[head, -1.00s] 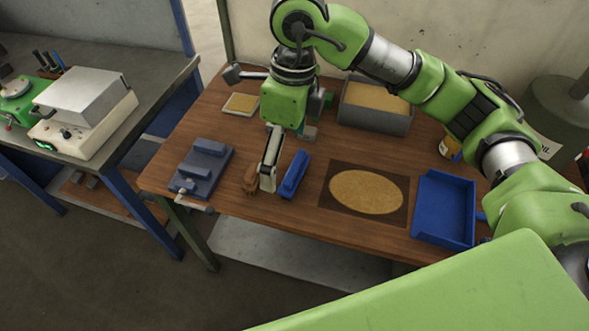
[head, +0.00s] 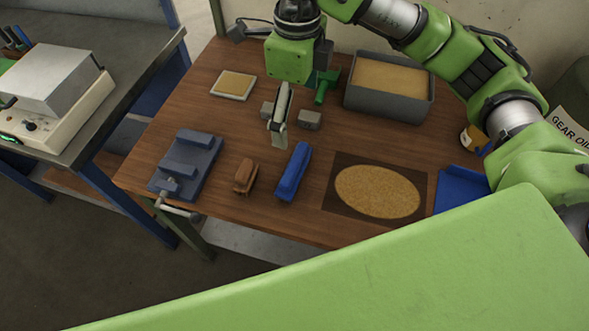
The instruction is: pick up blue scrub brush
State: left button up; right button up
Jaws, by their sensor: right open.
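The blue scrub brush (head: 293,172) lies lengthwise on the wooden workbench (head: 225,212), near its front edge. My right gripper (head: 279,138) hangs over the bench, open and empty, with its fingers pointing down. In the picture its tips are just above and left of the brush's far end, apart from it. The gripper is seen nearly edge-on, so the gap between its fingers hardly shows. My left gripper is not in view.
A brown brush-like block (head: 245,175) lies just left of the blue brush, then a grey-blue vise (head: 186,163). A round tan pad on a dark mat (head: 333,196) lies right. Behind are small grey blocks (head: 310,120), a green tool (head: 322,92) and a grey bin (head: 387,103).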

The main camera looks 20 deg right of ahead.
notch_tip(320, 180, down, 4)
jog(key=b, duration=0.3)
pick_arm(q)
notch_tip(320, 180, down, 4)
pick_arm(e)
jog(key=p, duration=0.1)
send_over(295, 162)
notch_tip(295, 162, down, 9)
jog(key=shift+d+r, duration=0.1)
jog(key=shift+d, duration=0.05)
jog(key=shift+s+f+p, duration=0.1)
jog(key=shift+f+p, duration=0.3)
jog(key=shift+f, duration=0.05)
jog(key=f+p, duration=0.1)
jog(key=f, duration=0.2)
jog(key=shift+a+f+p, duration=0.2)
jog(key=shift+f+p, duration=0.05)
jog(key=shift+p, duration=0.15)
jog(key=shift+f, duration=0.5)
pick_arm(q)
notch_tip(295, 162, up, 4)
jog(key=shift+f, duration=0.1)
pick_arm(e)
jog(key=c, duration=0.9)
